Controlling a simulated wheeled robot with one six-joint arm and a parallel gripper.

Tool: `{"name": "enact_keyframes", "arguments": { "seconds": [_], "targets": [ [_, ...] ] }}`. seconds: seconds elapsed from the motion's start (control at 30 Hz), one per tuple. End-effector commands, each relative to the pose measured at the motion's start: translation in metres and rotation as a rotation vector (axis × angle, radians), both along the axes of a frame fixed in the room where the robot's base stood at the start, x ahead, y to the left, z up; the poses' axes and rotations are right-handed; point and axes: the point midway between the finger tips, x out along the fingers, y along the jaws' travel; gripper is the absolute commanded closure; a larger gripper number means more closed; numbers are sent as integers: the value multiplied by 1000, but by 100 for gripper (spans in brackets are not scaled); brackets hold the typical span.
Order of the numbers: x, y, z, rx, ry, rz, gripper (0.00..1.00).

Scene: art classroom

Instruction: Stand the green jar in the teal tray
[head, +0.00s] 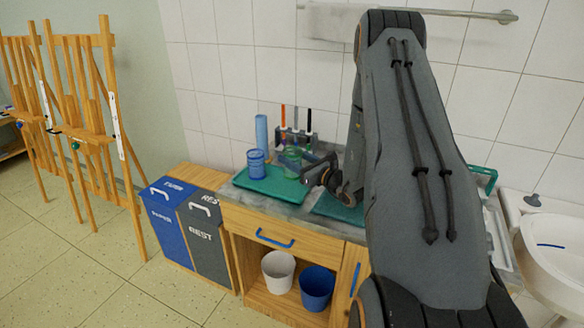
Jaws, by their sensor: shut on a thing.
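A translucent green jar (291,163) is upright over the right part of the left teal tray (262,187) on the counter. I cannot tell whether its base touches the tray. My gripper (303,163) reaches in from the right and is shut on the jar. The fingertips are small and partly hidden. A blue jar (256,165) stands at the left of the same tray. A second teal tray (336,209) lies to the right, partly hidden by my arm.
A blue cylinder (262,132) and a grey rack with upright tools (294,132) stand behind the tray. Two bins, blue (164,218) and grey (205,238), stand left of the cabinet. A sink (555,250) is at the right. My arm hides much of the counter.

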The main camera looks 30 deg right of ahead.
Motion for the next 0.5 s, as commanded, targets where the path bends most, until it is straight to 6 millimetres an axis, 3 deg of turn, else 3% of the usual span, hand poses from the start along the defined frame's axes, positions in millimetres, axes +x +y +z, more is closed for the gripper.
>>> {"name": "enact_keyframes", "arguments": {
  "seconds": [0.33, 0.5],
  "targets": [
    [0, 0, -35, 1, 0, 0, 74],
    [0, 0, -42, -1, -1, 0, 74]
  ]
}}
